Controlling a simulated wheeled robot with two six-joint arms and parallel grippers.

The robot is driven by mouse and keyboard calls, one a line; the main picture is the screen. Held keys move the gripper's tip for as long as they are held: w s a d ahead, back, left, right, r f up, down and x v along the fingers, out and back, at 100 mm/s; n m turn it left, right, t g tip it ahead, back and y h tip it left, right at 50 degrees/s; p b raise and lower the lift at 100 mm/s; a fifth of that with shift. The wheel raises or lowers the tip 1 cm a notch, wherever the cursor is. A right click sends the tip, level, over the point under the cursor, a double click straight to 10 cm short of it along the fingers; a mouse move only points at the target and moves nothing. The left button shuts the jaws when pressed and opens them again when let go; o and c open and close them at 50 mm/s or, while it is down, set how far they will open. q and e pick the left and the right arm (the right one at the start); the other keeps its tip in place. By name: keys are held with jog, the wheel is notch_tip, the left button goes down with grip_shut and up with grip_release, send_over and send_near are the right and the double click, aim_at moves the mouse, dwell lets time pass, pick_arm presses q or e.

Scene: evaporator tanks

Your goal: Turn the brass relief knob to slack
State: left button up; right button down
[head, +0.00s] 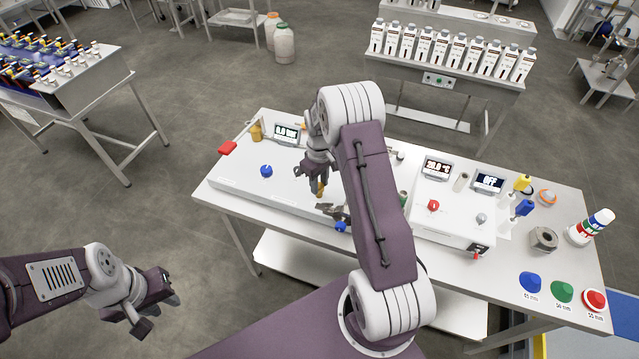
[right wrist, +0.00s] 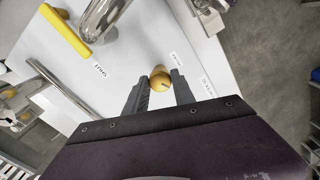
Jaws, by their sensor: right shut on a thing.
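The brass relief knob (right wrist: 160,78) shows in the right wrist view as a small round yellow-brass knob with a dark mark on its face. It lies between the fingertips of my right gripper (right wrist: 158,88), which is shut on it. In the head view my right gripper (head: 318,180) points down at the white panel, and a bit of the brass knob (head: 320,189) shows below its fingers. Small labels stand on the panel around the knob, too small to read surely. My left gripper (head: 157,312) is open and empty, off the table at the lower left.
On the bench (head: 500,284), a blue knob (head: 266,171), a red handle (head: 228,148) and a pressure display (head: 287,132) stand left of my right gripper. A white box with a red knob (head: 433,205) stands to the right. A yellow bar (right wrist: 66,30) and a metal pipe (right wrist: 104,18) are near the knob.

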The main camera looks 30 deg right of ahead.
jog(key=n, duration=0.6)
jog(key=shift+f+n, duration=0.1)
jog(key=shift+n, duration=0.2)
jog(key=n, duration=0.5)
jog(key=shift+s, duration=0.1)
dwell(0.4)
jog(key=c, duration=1.1)
grip_release()
jog(key=shift+a, duration=0.1)
jog(key=shift+o, duration=0.2)
